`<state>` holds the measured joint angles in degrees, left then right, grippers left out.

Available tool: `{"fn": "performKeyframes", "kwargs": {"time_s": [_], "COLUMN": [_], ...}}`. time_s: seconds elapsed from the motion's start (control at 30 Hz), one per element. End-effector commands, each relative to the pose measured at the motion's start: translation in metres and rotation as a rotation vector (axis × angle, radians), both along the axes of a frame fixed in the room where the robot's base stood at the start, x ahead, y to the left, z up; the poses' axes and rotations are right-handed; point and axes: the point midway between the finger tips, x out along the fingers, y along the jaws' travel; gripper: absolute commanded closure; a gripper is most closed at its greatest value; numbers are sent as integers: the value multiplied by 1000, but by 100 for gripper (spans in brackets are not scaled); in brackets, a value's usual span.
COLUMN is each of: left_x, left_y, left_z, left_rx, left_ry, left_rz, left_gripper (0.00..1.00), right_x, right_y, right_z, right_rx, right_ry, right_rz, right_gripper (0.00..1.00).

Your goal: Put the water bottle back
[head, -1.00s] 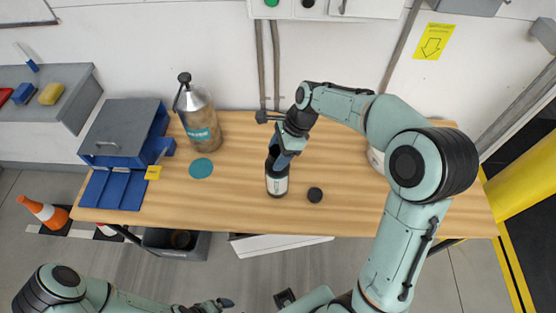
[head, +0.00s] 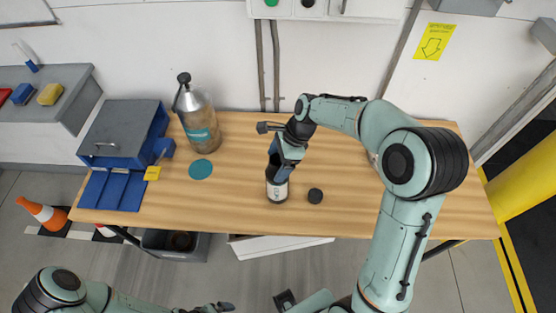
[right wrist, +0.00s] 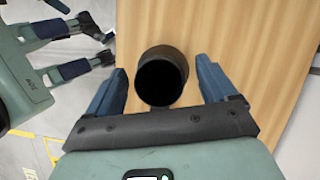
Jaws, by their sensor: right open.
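A dark, open-topped bottle with a white label (head: 277,192) stands upright on the wooden table. My right gripper (head: 278,174) is open at its upper part. In the right wrist view the bottle's round black mouth (right wrist: 162,78) lies between the two blue fingers of that gripper (right wrist: 160,80), with gaps on both sides. A round black cap (head: 315,196) lies on the table to its right. A flat teal disc (head: 201,169) lies to its left. My left gripper (head: 222,307) is low at the bottom edge; its fingers look apart in the right wrist view (right wrist: 85,50).
A large metal flask with a teal label (head: 200,125) stands at the back left. A blue-grey box (head: 122,130) with blue trays and a yellow tag is at the table's left end. A grey bin (head: 173,243) sits below the table. The table's centre back (head: 240,130) is clear.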

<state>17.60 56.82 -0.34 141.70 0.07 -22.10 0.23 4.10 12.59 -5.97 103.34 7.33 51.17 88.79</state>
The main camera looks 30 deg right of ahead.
Motion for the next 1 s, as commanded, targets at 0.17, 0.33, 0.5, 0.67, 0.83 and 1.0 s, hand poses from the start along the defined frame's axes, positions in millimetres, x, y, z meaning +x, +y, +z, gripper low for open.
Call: {"fn": "performKeyframes", "kwargs": {"time_s": [0.17, 0.33, 0.5, 0.67, 0.83, 1.0], "left_x": [2, 6, 10, 14, 15, 15], "left_y": [0, 0, 0, 0, 0, 0], "left_z": [3, 9, 15, 20, 22, 21], "left_rx": [0, 0, -1, 0, 0, 0], "left_ry": [-2, -7, -11, -16, -17, -17], "left_rz": [0, 0, 0, 0, 0, 0], "left_gripper": [0, 0, 0, 0, 0, 0], "right_x": [0, -3, -7, -10, -12, -13], "right_y": [-4, -16, -29, -39, -44, -45], "right_z": [13, 44, 78, 102, 113, 114], "right_rx": [-1, -1, -1, -1, -1, 0], "right_ry": [-5, -6, -6, -4, -2, 0], "right_rz": [-1, -3, -2, -2, -1, 0], "right_gripper": [15, 15, 15, 15, 15, 15]}}
